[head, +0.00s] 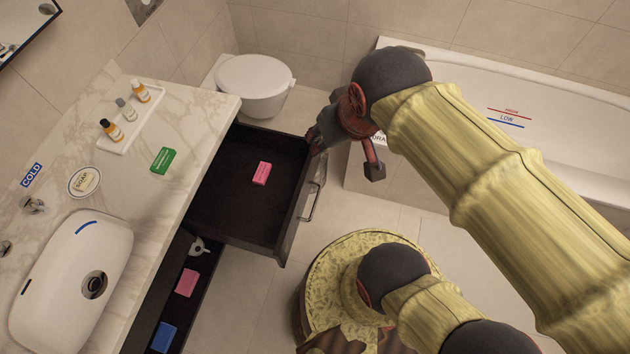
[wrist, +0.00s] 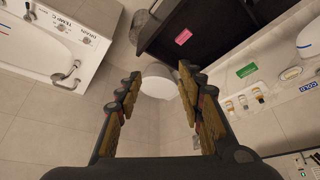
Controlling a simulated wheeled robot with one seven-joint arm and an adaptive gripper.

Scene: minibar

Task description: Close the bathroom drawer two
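A dark drawer (head: 237,218) is pulled far out of the vanity, with a pink box (head: 262,173) lying inside. Its front panel (head: 300,212) carries a metal handle (head: 312,202). A lower compartment (head: 203,263) is also open, partly under the counter and upper drawer. No label shows which one is drawer two. My gripper (head: 345,158) is beside the far end of the upper drawer's front, on the toilet and tub side; whether it touches cannot be told. In the wrist view my gripper (wrist: 160,85) has its fingers apart with nothing between them. The dark drawer (wrist: 172,35) shows beyond the fingertips.
The marble counter (head: 195,110) holds a bottle tray, a green box (head: 163,160), soap and a sink (head: 70,280). A toilet (head: 257,85) stands behind the drawer and a bathtub (head: 520,110) to the right.

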